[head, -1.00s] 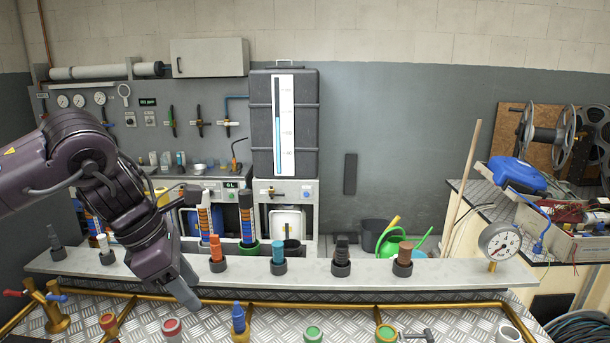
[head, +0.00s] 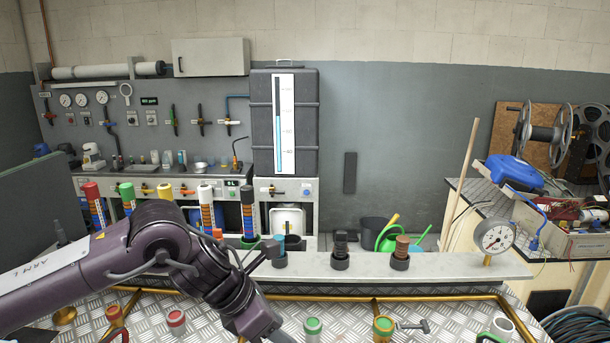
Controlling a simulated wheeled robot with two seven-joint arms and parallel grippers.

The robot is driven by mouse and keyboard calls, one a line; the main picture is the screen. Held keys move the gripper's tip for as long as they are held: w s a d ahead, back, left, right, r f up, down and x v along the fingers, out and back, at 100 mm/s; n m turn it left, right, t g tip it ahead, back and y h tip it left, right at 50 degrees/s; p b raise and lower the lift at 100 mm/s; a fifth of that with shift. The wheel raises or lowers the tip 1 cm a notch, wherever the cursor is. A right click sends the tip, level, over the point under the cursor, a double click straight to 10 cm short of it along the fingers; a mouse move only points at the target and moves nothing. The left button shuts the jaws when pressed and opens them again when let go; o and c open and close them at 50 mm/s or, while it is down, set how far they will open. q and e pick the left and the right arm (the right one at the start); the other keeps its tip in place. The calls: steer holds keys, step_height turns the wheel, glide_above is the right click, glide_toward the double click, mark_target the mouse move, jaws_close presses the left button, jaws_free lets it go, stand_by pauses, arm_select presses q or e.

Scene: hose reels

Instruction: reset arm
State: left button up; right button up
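My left arm reaches in from the left, in front of the long grey shelf (head: 440,263). Its gripper (head: 278,336) is at the bottom edge, cut off by the frame, so its fingers do not show clearly. It is above the checkered metal bench (head: 360,310), and I cannot tell whether it holds anything. My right gripper is not in view.
Along the shelf are a teal plug (head: 278,252), a black plug (head: 340,250) and a brown plug (head: 401,252). A gauge (head: 494,237) stands at its right. Green-ringed fittings (head: 313,328) (head: 383,327) and a red-topped one (head: 176,320) are on the bench.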

arm_select(q)
steer(key=s+d+n+t+h, duration=0.2)
steer(key=s+d+n+h, duration=0.1)
steer(key=d+n, duration=0.35)
steer(key=s+d+n+t+h, duration=0.2)
steer(key=d+n, duration=0.4)
steer(key=d, duration=0.2)
steer(key=a+f+n+t+y, duration=0.5)
steer(key=a+n, duration=0.7)
steer(key=n, duration=0.8)
steer(key=s+a+f+n+g+y, duration=0.3)
steer(key=s+a+f+n+g, duration=0.1)
steer(key=s+a+f+n, duration=0.35)
steer(key=s+a+f+n+g+y, duration=0.35)
steer(key=s+a+f+n, duration=0.25)
steer(key=a, duration=0.3)
step_height(320, 180, down, 36)
steer(key=s+g+b, duration=0.2)
steer(key=s+b, duration=0.1)
steer(key=b, duration=0.3)
steer(key=s+a+f+b, duration=0.2)
steer(key=s+f, duration=0.7)
steer(key=f, duration=0.2)
steer(key=s+a+f+g+b, duration=0.1)
steer(key=s+a+f, duration=0.1)
steer(key=s+f, duration=0.8)
steer(key=shift+a+f+b, duration=0.15)
steer(key=shift+f+b, duration=0.25)
steer(key=shift+f, duration=0.1)
